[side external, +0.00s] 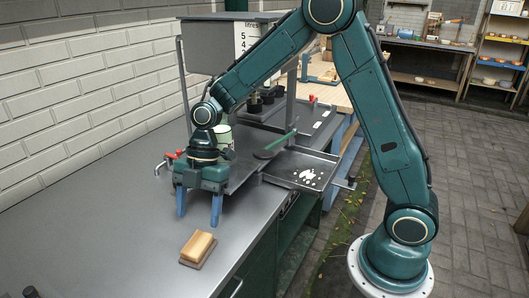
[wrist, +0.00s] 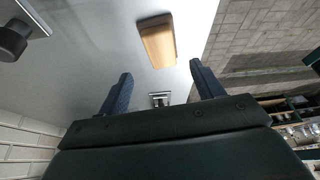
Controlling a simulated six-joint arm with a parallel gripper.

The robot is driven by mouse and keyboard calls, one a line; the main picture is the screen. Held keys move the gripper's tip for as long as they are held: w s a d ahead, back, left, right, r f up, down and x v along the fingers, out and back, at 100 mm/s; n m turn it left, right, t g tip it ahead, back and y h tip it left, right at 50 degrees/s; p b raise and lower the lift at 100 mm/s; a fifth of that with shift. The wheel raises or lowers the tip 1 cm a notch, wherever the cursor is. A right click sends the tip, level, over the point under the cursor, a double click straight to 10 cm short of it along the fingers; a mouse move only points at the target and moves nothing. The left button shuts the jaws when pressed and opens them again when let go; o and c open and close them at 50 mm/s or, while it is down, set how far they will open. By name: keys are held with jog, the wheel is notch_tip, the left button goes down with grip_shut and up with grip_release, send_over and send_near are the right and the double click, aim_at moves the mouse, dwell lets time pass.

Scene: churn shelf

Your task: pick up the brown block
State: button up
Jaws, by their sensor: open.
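The brown block (side external: 199,245) lies flat on the grey metal bench top (side external: 110,215) near its front edge in the side view. Its top is light tan and its lower part is darker brown. It also shows in the wrist view (wrist: 158,42), above the middle of the picture and beyond the fingertips. My gripper (side external: 200,222) is open and empty, with its two blue fingers pointing down, just behind the block and apart from it. In the wrist view the two fingers (wrist: 160,72) are spread wide with bench top between them.
A metal machine with a grey tray (side external: 300,170) holding white bits stands behind my gripper. A red-handled tap (side external: 168,158) is left of it. A white brick wall (side external: 80,90) runs along the left. The bench around the block is clear, with the front edge close by.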

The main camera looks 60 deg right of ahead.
aim_at(197, 242)
jog(key=shift+x, duration=0.8)
jog(key=shift+x, duration=2.6)
jog(key=shift+d+f, duration=0.1)
jog(key=shift+d, duration=0.1)
jog(key=c, duration=1.1)
jog(key=shift+o, duration=0.2)
jog(key=shift+r, duration=0.2)
notch_tip(197, 242, up, 20)
